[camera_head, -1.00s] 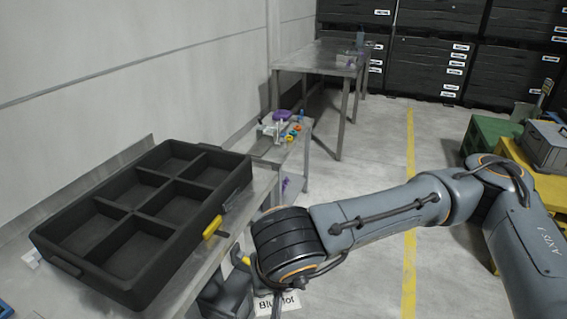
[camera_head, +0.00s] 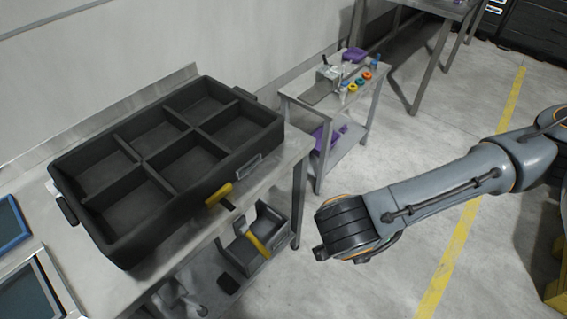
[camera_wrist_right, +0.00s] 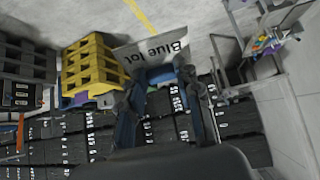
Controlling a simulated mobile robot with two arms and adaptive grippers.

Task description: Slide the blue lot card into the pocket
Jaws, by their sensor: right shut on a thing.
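The lot card (camera_wrist_right: 150,48) shows in the right wrist view as a pale card with dark, upside-down "Blue lot" lettering. My right gripper (camera_wrist_right: 160,82) is shut on it, with the card sticking out past the fingertips. In the head view my right wrist is over the floor, right of the bench; gripper and card are hidden there. A black six-compartment tray (camera_head: 143,160) lies on the bench. Its front wall carries a grey bracket-like frame (camera_head: 249,168); I cannot tell whether this is the pocket. My left gripper is not in view.
A yellow handle (camera_head: 219,195) sticks out from the tray front. A grey bin with a yellow bar (camera_head: 257,243) is below the bench edge. A small cart (camera_head: 345,100) holds coloured items behind. Blue-edged panels (camera_head: 10,225) lie at left. Floor around my right wrist is clear.

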